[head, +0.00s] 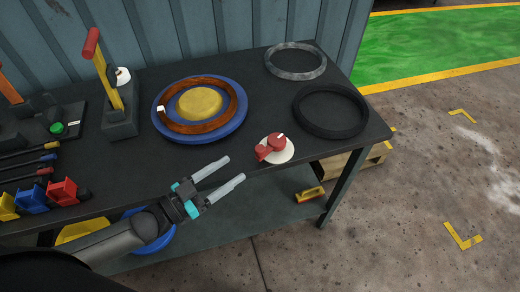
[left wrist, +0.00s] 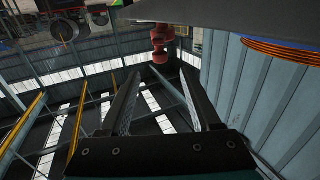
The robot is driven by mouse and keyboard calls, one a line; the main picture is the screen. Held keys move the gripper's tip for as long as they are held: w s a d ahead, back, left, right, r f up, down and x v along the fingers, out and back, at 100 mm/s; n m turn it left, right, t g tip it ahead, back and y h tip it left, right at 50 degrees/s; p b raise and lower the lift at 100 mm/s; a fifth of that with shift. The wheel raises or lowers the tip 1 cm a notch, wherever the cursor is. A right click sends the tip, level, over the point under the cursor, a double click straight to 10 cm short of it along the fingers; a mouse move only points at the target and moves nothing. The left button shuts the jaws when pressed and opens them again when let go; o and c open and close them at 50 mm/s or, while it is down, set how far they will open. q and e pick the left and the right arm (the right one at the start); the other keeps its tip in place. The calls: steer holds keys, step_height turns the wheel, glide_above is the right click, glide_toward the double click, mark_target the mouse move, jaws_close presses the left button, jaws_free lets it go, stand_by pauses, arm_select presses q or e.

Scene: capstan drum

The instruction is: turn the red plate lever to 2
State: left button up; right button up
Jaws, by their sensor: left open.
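The red plate lever (head: 271,147) sits on a round white plate (head: 286,155) near the front right edge of the dark table. A small white mark shows on its raised end. Numbers on the plate are too small to read. My left gripper (head: 233,169) is open and empty, in front of the table edge, to the left of the lever and apart from it. In the left wrist view the red lever (left wrist: 160,44) shows beyond and between the open fingers (left wrist: 160,74). My right gripper is not in view.
A blue disc (head: 240,122) with a copper ring (head: 231,117) lies behind the gripper. A black ring (head: 299,121) and a grey ring (head: 321,65) lie at the right. Levers with red (head: 91,43) and orange handles stand at the left. The table (head: 262,97) is bare around the lever.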

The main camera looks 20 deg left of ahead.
mark_target(260, 151)
arm_select(q)
steer(key=x, duration=1)
steer(key=shift+w+d+b, duration=0.1)
steer(key=shift+b, duration=0.3)
jaws_close()
stand_by(0.9)
